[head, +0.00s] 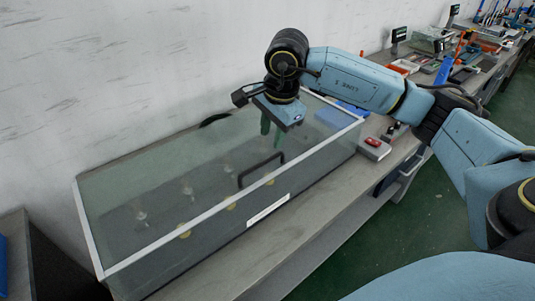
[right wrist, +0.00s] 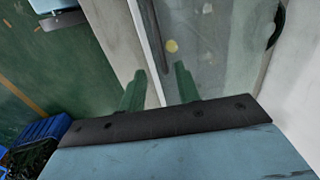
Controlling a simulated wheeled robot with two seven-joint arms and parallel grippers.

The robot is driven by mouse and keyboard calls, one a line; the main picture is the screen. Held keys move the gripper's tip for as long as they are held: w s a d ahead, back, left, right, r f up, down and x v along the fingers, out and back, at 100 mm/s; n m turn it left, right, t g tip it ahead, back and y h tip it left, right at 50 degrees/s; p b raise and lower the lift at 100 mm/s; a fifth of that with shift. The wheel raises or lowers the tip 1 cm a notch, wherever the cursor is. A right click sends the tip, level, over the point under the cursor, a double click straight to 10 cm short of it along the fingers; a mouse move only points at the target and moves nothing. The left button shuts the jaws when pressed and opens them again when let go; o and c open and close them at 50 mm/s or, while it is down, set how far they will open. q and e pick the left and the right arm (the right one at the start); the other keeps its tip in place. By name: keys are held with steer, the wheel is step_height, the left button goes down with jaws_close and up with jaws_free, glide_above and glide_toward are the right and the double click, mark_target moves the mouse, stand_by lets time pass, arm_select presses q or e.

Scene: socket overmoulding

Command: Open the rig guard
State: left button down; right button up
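The rig guard (head: 150,178) is a long clear box with pale metal edges on the bench, its top panel lying down flat. A black bar handle (head: 261,170) stands on its front side. My right gripper (head: 271,133) points down above the guard's far right part, behind and above the handle, not on it. Its two green fingers are apart with nothing between them in the right wrist view (right wrist: 162,78). There, a pale frame strip (right wrist: 150,42) and clear panel lie beyond the fingers. My left gripper is not in view.
A small box with a red button (head: 373,143) sits on the bench to the right of the guard. Trays and tools (head: 404,66) stand farther along the bench. A wall runs close behind the guard. Green floor (head: 345,240) is open in front.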

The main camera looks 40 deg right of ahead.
mark_target(267, 160)
steer(key=f, duration=0.2)
steer(key=w+f, duration=0.1)
steer(key=f, duration=0.5)
steer(key=shift+w+a+f, duration=0.1)
steer(key=shift+w, duration=0.2)
jaws_close()
